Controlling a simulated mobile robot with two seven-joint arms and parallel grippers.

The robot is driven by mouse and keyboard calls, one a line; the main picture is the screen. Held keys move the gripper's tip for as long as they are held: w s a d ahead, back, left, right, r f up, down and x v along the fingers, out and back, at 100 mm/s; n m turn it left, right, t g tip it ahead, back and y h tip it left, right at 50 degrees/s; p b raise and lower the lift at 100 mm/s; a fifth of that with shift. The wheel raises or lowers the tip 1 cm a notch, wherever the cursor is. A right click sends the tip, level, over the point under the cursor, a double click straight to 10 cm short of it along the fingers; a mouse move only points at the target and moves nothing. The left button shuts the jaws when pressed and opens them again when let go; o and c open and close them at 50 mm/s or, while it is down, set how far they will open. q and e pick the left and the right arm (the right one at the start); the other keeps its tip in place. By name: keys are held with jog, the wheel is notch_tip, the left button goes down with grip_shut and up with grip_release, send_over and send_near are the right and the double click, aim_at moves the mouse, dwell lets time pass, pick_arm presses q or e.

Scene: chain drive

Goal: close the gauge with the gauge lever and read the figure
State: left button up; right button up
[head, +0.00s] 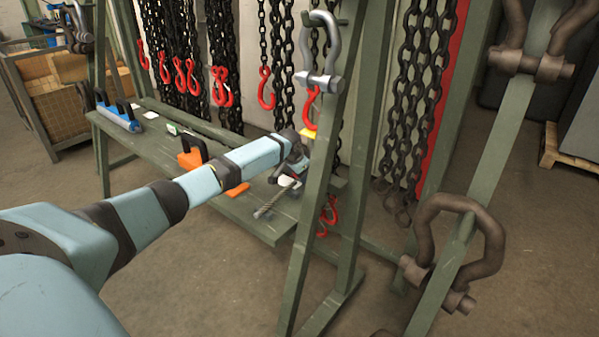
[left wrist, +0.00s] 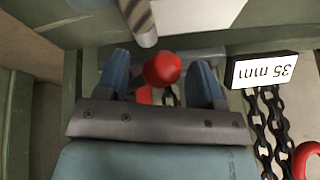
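My left arm reaches in from the left in the head view, and its gripper (head: 292,166) is over the right end of the green bench (head: 140,149). In the left wrist view the gripper (left wrist: 163,62) has its two blue fingers wide apart. A round red knob (left wrist: 162,68), possibly the gauge lever's end, shows between them with a gap on each side. I cannot tell its depth. A white plate reading "35 mm" (left wrist: 262,70), upside down, is right of the fingers. The gauge itself is not clearly made out. My right gripper is out of view.
A ribbed metal rod (head: 272,203) lies near the bench's front edge. Orange items (head: 192,157) and a blue tool (head: 118,116) sit further left. Dark chains with red hooks (head: 265,88) hang behind. Frame posts with shackles (head: 452,235) stand to the right.

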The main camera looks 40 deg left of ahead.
pick_arm(q)
jog(key=shift+s+r, duration=0.15)
jog(key=shift+r, duration=0.1)
jog(key=p+v, duration=0.2)
jog(key=v, duration=1.1)
jog(key=shift+p, duration=0.4)
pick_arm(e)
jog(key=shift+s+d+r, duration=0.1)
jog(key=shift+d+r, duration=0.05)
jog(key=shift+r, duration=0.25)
pick_arm(q)
jog(key=shift+s+d, duration=0.1)
